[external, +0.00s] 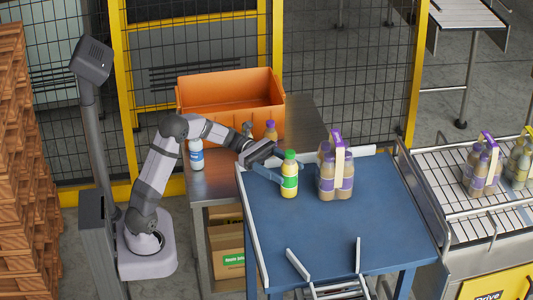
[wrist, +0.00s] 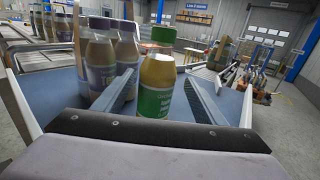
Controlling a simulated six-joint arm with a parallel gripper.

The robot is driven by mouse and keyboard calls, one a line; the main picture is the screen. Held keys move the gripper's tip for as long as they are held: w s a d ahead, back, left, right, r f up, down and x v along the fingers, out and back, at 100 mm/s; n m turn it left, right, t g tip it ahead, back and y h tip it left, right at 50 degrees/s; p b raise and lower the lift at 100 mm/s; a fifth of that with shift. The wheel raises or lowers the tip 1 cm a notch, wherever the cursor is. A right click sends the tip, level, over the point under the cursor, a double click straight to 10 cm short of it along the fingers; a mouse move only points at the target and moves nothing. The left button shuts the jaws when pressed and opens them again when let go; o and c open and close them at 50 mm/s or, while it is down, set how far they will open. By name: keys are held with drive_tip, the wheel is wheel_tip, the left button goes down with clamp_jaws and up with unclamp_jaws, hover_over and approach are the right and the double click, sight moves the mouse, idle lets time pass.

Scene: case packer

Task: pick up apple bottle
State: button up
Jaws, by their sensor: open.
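The bottle with the green cap and green label (external: 289,174), which I take as the apple bottle, stands upright on the blue table. In the wrist view, the same bottle (wrist: 156,85) stands between the two fingers of my gripper (wrist: 165,90). My gripper (external: 274,166) is open, reaching in from the left at the bottle's height, with one finger on each side. Its label text is too small to read surely. Gaps show between the fingers and the bottle, and I cannot tell whether either touches.
A purple-banded pack of bottles (external: 336,176) stands close to the right on the blue table (external: 330,235). The front of the blue table is clear apart from rails.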

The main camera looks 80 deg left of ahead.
sight(296, 175)
drive_tip(key=shift+w+d+r+p, duration=0.15)
drive_tip(key=shift+w+d+p, duration=0.1)
drive_tip(key=shift+p, duration=0.1)
drive_tip(key=shift+p+x, duration=1.15)
drive_tip(key=shift+x, duration=1.1)
drive_tip(key=shift+w+a+f, duration=0.1)
drive_tip(key=shift+w+f, duration=0.05)
drive_tip(key=shift+f, duration=0.05)
drive_tip(key=c, duration=1.4)
